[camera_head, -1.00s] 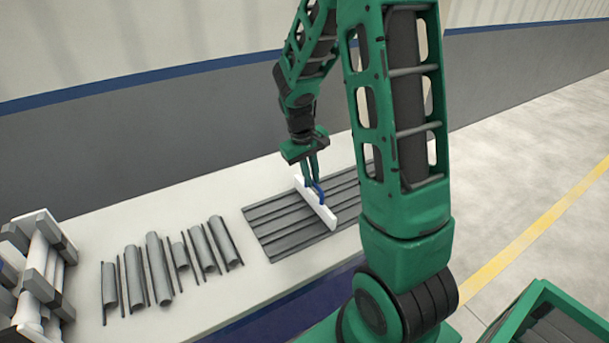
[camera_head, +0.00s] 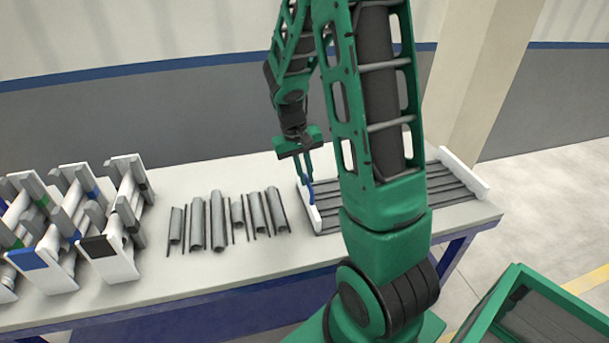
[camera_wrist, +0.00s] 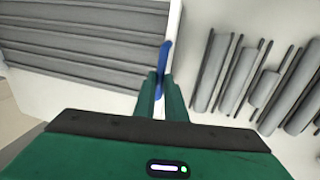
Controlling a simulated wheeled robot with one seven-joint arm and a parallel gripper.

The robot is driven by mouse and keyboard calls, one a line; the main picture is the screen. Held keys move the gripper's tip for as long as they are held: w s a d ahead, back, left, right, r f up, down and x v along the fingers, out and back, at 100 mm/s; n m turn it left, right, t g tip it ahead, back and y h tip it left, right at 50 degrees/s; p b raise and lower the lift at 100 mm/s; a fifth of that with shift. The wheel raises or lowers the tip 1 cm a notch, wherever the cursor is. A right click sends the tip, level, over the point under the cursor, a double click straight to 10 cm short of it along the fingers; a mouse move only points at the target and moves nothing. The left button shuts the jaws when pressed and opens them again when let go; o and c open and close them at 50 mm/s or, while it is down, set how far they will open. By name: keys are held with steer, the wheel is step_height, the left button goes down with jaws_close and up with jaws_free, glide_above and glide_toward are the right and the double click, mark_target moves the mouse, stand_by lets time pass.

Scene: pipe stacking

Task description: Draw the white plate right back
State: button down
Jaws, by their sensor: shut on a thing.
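A white plate (camera_head: 313,215) stands across the left end of the grey ridged board (camera_head: 328,217). It has a blue handle (camera_wrist: 165,62) on its side. My gripper (camera_head: 307,178) is above the left plate with its fingers pointing down, shut on the blue handle. In the wrist view my gripper (camera_wrist: 163,92) meets the handle beside the white plate (camera_wrist: 173,35). A second white plate (camera_head: 463,173) stands across the right end of the board. My arm hides part of the board between the two plates.
Several grey pipes and thin rods (camera_head: 220,220) lie on the pale table (camera_head: 190,280), left of the board. White racks (camera_head: 110,265) with grey blocks stand at the far left. A green bin (camera_head: 540,310) is at the lower right. A bare table strip lies between pipes and board.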

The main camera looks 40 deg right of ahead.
steer(key=shift+w+a, duration=0.1)
steer(key=shift+a, duration=0.2)
steer(key=shift+a, duration=0.1)
steer(key=c, duration=1.8)
jaws_free()
steer(key=shift+a, duration=0.1)
steer(key=r, duration=0.3)
steer(key=a+r, duration=0.1)
steer(key=r, duration=0.3)
steer(key=w+r, duration=0.1)
steer(key=r, duration=0.2)
steer(key=shift+a+r, duration=0.3)
steer(key=shift+a, duration=0.05)
